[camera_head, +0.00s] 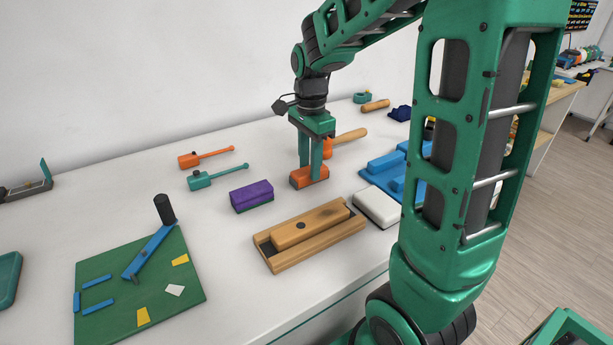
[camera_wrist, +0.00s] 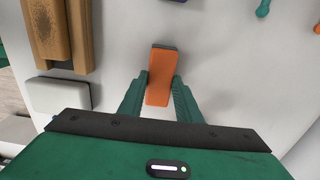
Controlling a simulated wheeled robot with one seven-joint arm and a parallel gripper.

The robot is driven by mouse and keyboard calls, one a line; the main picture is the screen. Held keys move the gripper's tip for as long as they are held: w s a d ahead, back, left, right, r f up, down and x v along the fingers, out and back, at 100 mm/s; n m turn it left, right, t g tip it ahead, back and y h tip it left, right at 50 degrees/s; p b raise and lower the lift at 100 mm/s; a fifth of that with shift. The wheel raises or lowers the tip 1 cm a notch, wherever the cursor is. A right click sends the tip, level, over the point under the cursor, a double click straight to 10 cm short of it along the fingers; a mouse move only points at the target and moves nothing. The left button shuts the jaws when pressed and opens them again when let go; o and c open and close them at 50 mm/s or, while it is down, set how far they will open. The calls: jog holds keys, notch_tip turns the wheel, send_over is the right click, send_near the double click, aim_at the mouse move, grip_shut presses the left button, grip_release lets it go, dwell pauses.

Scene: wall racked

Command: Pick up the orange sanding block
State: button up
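The orange sanding block (camera_head: 312,178) sits on the white table below my arm, between the fingers of my gripper (camera_head: 313,168). In the wrist view the orange block (camera_wrist: 160,75) lies lengthwise between the two green fingertips (camera_wrist: 160,84), with a dark strip along its far end.
A purple block (camera_head: 251,195) lies to the left, a wooden tray with a wooden block (camera_head: 308,226) in front, and a white block (camera_head: 377,207) and blue tray (camera_head: 372,183) to the right. An orange-ended wooden-handled tool (camera_head: 348,136) lies close behind the gripper. Two mallet-like tools (camera_head: 205,157) lie further left.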

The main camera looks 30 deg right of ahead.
jog(key=shift+r, duration=0.1)
jog(key=shift+r, duration=0.55)
notch_tip(320, 180, up, 3)
jog(key=shift+w+f, duration=0.1)
jog(key=shift+f, duration=0.1)
jog(key=s+a+r, duration=0.4)
jog(key=a+r, duration=0.3)
jog(key=a, duration=0.3)
jog(key=shift+s+a, duration=0.25)
jog(key=shift+a, duration=0.15)
jog(key=shift+r, duration=0.1)
jog(key=o, duration=0.5)
jog(key=c, duration=0.3)
jog(key=shift+c, duration=0.2)
